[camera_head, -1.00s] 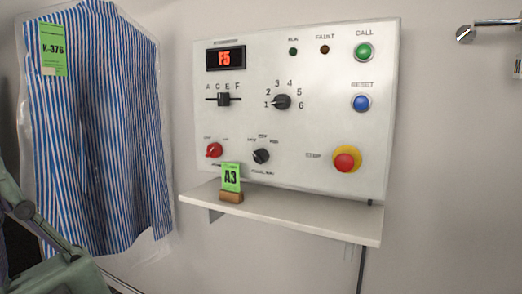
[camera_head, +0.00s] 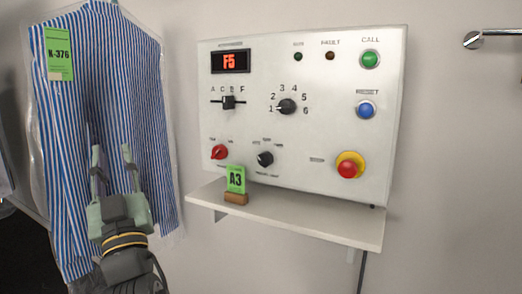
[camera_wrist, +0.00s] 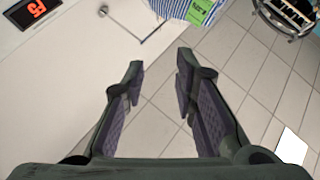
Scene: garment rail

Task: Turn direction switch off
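The white control panel (camera_head: 325,115) is on the wall. Its lower row has a black rotary switch (camera_head: 265,158) with several small labels above it. This looks like the direction switch, but the labels are too blurred to read surely, and I cannot tell its exact setting. A red rotary switch (camera_head: 219,152) is to its left. My gripper (camera_head: 112,152) is open and empty, left of the panel and in front of the striped shirt. In the wrist view, the open fingers (camera_wrist: 160,62) have only floor and wall beyond them.
The bagged striped shirt (camera_head: 150,110) hangs at left. A red stop button (camera_head: 348,168) is at lower right.

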